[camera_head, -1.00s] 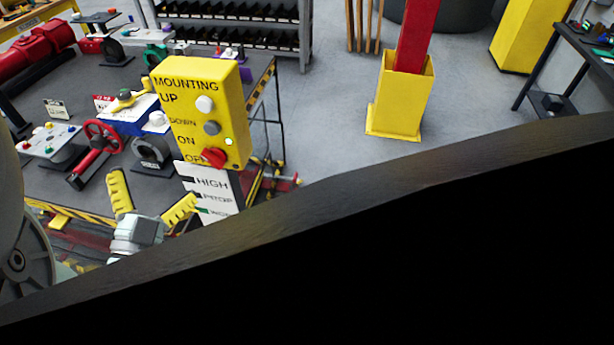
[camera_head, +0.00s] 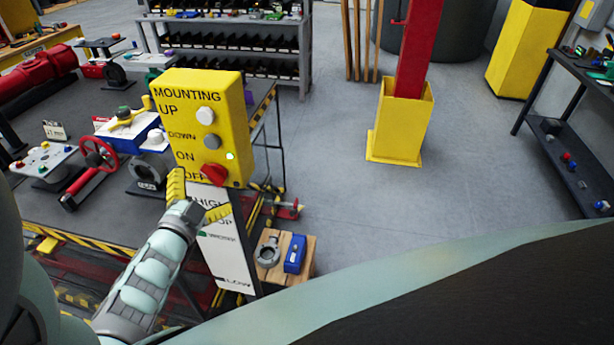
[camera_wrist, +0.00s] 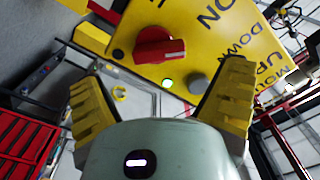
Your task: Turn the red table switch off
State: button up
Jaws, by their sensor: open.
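The red switch (camera_head: 213,172) is a rotary knob low on the front of the yellow control box (camera_head: 178,88), between the ON and OFF labels. My gripper (camera_head: 196,196) is open and empty, just below the knob in the head view. In the wrist view the red switch (camera_wrist: 158,45) lies beyond and between the spread yellow fingers of my gripper (camera_wrist: 162,75), apart from them. The knob carries a white mark at its right end in this view. A lit green-white lamp (camera_wrist: 167,82) is near it. The fingers partly cover the box's lower edge in the head view.
A white HIGH-to-LOW panel (camera_head: 222,245) stands below the box. A table (camera_head: 55,200) with valves and a red handwheel (camera_head: 99,153) is at the left. Open floor (camera_head: 330,190) lies to the right.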

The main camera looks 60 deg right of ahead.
aim_at(211, 178)
jog(key=shift+x, duration=2.25)
jog(key=shift+s, duration=0.1)
jog(key=shift+c, duration=0.3)
jog(key=c, duration=1.1)
jog(key=shift+c, duration=0.2)
